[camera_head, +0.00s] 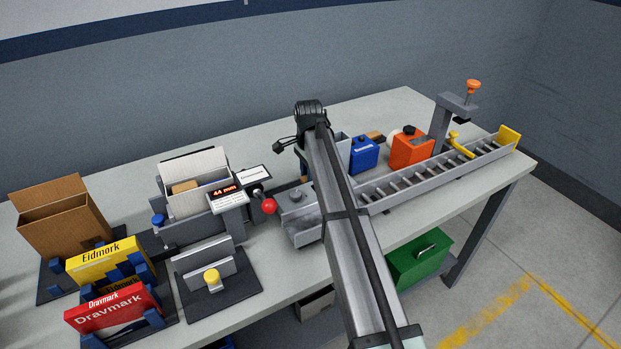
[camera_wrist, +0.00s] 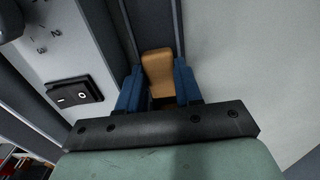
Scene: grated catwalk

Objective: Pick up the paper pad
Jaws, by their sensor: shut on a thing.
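In the wrist view the two blue fingers of my gripper (camera_wrist: 158,85) are shut on a tan block, which I take to be the paper pad (camera_wrist: 157,65). One finger lies along each side of it, and its lower end is partly hidden between the fingers. Two grey upright walls run beyond it, left and right. In the head view my arm covers the middle of the bench, and the gripper and the held pad are hidden or too unclear there to make out.
The bench (camera_head: 390,107) carries a blue container (camera_head: 364,154), an orange container (camera_head: 411,148) and a slatted channel (camera_head: 430,178) at the right. Left are a display reading 44 mm (camera_head: 228,199), a red knob (camera_head: 269,206), yellow (camera_head: 103,260) and red (camera_head: 110,308) boxes, and an open cardboard box (camera_head: 62,222).

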